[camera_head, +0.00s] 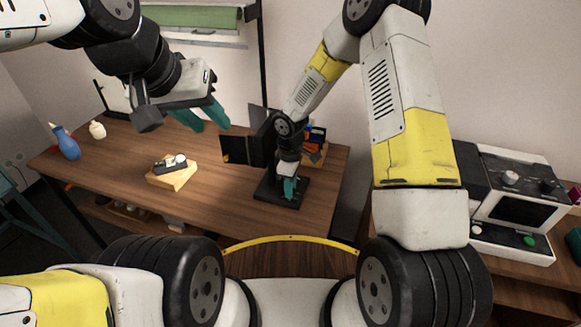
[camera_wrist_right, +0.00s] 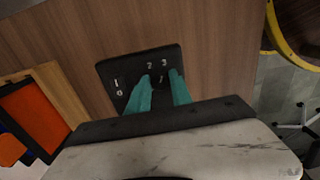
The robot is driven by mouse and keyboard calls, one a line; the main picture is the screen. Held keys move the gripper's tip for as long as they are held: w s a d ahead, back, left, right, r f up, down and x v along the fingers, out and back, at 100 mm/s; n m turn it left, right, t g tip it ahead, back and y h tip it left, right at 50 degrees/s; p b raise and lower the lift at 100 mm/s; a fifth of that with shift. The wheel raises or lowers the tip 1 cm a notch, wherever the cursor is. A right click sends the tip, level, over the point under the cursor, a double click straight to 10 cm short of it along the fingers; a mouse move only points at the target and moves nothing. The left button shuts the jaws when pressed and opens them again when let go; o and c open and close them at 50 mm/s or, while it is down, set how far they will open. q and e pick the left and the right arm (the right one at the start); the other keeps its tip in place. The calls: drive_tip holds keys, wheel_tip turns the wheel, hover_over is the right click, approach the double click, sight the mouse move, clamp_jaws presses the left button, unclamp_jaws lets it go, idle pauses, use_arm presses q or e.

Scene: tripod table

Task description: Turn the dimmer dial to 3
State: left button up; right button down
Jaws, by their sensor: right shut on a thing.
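The dimmer's black base plate (camera_head: 266,190) lies flat on the wooden table, below my right arm. In the right wrist view the plate (camera_wrist_right: 112,67) carries white numerals, with 2 and 3 just beyond the fingertips and others at its left. My right gripper (camera_head: 289,188) points down at the plate. Its teal fingers (camera_wrist_right: 160,85) are shut on the dial, which they mostly hide. A small white mark shows between the fingertips, seemingly towards the 3, but I cannot tell the exact setting. My left gripper (camera_head: 204,115) is open and empty, raised above the table.
A wooden block with a small device (camera_head: 172,170) sits left of centre on the table (camera_head: 225,195). A blue vase (camera_head: 66,143) and a cream bottle (camera_head: 97,130) stand far left. An orange-filled wooden box (camera_wrist_right: 35,110) is near the plate. A white machine (camera_head: 515,205) stands right.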

idle(0.5)
drive_tip(key=c, duration=1.1)
unclamp_jaws()
drive_tip(key=shift+c, duration=0.2)
drive_tip(key=shift+r, duration=3.95)
drive_tip(key=s+d+r+m+t, duration=0.1)
drive_tip(key=s+d+r+m, duration=0.15)
drive_tip(key=r, duration=0.35)
drive_tip(key=s+d+r+m+t, duration=0.1)
drive_tip(key=d+r+m, duration=0.1)
drive_tip(key=d+r, duration=0.35)
drive_tip(key=s+d+r+m+t, duration=0.1)
drive_tip(key=s+d+r+m, duration=0.1)
drive_tip(key=r, duration=0.6)
drive_tip(key=s+d+r+m+t+y, duration=0.1)
drive_tip(key=s+d+r+m, duration=0.1)
drive_tip(key=s+r, duration=0.3)
drive_tip(key=s+d+r+m+t+y, duration=0.1)
drive_tip(key=s+r+m, duration=0.3)
drive_tip(key=s, duration=0.5)
drive_tip(key=shift+s+d+r+m+t, duration=0.4)
drive_tip(key=shift+d+m+t, duration=0.2)
drive_tip(key=shift+m, duration=0.15)
